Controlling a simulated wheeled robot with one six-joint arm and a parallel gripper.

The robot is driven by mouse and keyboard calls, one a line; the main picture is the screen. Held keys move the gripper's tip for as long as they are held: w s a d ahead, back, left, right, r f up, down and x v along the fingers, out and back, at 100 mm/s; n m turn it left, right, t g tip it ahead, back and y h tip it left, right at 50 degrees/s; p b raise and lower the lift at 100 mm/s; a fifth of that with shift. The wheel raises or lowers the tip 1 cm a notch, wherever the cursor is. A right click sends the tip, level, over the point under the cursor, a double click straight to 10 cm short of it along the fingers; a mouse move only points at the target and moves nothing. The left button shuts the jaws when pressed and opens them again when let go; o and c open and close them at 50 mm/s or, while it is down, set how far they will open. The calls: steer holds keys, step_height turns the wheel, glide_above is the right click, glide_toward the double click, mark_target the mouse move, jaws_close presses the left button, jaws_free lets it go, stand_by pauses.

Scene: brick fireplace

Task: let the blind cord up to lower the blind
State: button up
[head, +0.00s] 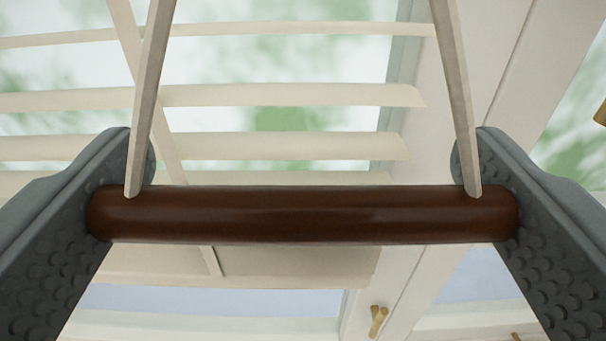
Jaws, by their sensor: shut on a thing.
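A dark brown rod-shaped handle (300,215) hangs level between two pale flat cords, the left cord (148,100) and the right cord (457,100). My gripper (303,215) is shut on the handle, with one grey textured finger at each end of it. The cords run up out of the top of the picture. Behind the handle is the blind (290,96), with cream slats spaced apart higher up and closer together near the bottom. Part of its lower slats is hidden by the handle.
A white window frame (440,150) stands behind and to the right of the blind. A small brass-coloured catch (377,321) is on the frame below the handle. Another brass-coloured piece (600,113) shows at the right edge. Blurred greenery shows through the glass.

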mark_target(302, 199)
step_height(302, 199, up, 13)
stand_by(0.9)
steer(key=o, duration=1.1)
steer(key=shift+s, duration=0.1)
steer(key=s, duration=1.7)
steer(key=shift+s, duration=0.15)
